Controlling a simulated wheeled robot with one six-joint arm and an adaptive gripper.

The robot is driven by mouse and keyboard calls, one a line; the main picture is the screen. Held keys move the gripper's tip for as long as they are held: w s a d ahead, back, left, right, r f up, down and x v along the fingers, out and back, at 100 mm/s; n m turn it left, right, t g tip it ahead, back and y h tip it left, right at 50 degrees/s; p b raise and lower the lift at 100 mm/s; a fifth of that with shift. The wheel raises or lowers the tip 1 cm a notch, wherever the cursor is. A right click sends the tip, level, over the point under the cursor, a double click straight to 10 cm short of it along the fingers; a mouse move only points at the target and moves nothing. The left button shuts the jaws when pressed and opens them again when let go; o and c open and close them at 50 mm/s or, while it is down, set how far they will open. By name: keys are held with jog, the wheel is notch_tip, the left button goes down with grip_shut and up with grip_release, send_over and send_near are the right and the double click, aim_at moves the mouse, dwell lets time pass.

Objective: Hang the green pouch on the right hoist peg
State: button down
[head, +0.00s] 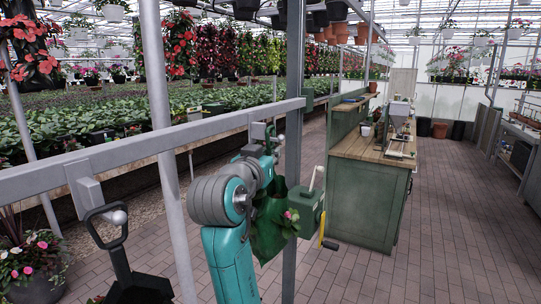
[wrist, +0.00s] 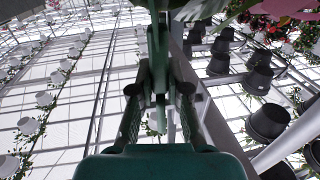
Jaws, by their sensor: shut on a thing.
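The green pouch (head: 268,232) hangs below my wrist in the head view, beside the grey post, with a pink flower and leaves at its right side. My arm covers part of it. My gripper (wrist: 158,92) is shut on a green strip in the wrist view, which looks like the pouch's strap; the pouch's body is not clear there. The right hoist peg (head: 281,138) sticks out from the grey rail (head: 130,153), close to my wrist. My fingers are hidden in the head view, so I cannot tell whether the strap touches the peg.
The left peg (head: 119,217) stands at a black handle (head: 108,228) of a dark item below the rail. A grey post (head: 291,100) and a green box with a crank (head: 311,208) stand close to the pouch. A green workbench (head: 365,200) is behind; brick floor right is clear.

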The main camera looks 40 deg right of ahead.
jog(key=shift+w+f, duration=0.1)
jog(key=shift+f, duration=0.35)
dwell(0.5)
jog(key=shift+f, duration=0.25)
dwell(0.3)
jog(key=c, duration=1.1)
grip_release()
jog(key=shift+o, duration=0.2)
jog(key=shift+f, duration=0.15)
jog(key=shift+a, duration=0.15)
jog(key=v, duration=0.7)
jog(key=shift+s+a, duration=0.25)
jog(key=shift+a, duration=0.05)
